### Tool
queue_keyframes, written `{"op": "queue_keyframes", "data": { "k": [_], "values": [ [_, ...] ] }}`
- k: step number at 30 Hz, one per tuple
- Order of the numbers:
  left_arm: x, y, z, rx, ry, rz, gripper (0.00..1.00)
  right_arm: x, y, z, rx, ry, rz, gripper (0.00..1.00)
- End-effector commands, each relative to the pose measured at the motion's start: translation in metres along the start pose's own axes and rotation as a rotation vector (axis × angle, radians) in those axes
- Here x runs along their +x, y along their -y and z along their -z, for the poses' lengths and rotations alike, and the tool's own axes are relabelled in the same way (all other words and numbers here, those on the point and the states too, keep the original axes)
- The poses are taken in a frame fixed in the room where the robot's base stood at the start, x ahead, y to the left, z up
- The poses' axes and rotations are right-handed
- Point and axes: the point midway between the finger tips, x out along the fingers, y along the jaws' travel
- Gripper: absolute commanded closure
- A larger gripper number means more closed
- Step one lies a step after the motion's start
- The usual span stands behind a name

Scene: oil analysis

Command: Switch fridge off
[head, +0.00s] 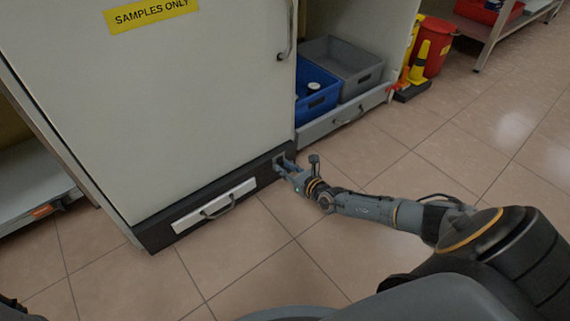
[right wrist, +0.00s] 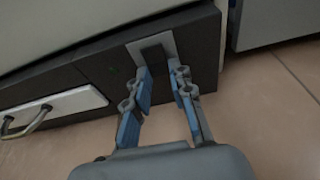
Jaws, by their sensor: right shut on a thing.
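The fridge (head: 190,100) is a large white cabinet with a yellow "SAMPLES ONLY" label and a dark base (head: 155,236). The switch (right wrist: 153,53) is a dark block on a light grey plate, at the right end of that base in the right wrist view. My right gripper (head: 281,163) reaches low to this end of the base and covers most of the switch in the head view. In the right wrist view my right gripper (right wrist: 162,82) has its fingertips at the switch's two sides, shut on it. My left gripper is not clearly seen.
A white panel with a handle (head: 215,204) is on the fridge base. Blue (head: 316,92) and grey (head: 345,68) bins sit in the open cabinet to the right. A red bucket (head: 432,60) and yellow wet-floor sign (head: 418,62) stand beyond. The tiled floor in front is clear.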

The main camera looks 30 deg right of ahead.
Motion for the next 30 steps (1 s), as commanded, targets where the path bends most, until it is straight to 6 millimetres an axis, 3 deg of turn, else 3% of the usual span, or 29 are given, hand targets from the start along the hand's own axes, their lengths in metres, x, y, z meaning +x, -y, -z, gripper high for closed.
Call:
{"op": "queue_keyframes", "data": {
  "k": [7, 8, 11, 23, 30],
  "values": [
    [-0.001, 0.0, 0.0, 0.0, 0.0, 0.0, 0.6, 0.0, 0.0, 0.001, 0.0, -0.001, 0.0, 1.0],
    [-0.001, 0.0, 0.0, 0.0, 0.0, 0.0, 0.6, 0.0, 0.0, 0.001, 0.0, -0.001, 0.0, 0.74],
    [-0.001, 0.0, 0.0, 0.0, 0.001, 0.0, 0.6, 0.0, 0.0, 0.001, 0.0, 0.0, 0.0, 0.55],
    [-0.002, 0.001, -0.001, -0.001, 0.006, 0.003, 0.6, -0.005, 0.0, 0.001, 0.002, 0.0, 0.0, 0.55],
    [-0.001, 0.0, 0.0, -0.001, 0.003, 0.002, 0.6, -0.038, 0.0, 0.002, 0.0, -0.003, -0.002, 0.55]
  ]
}}
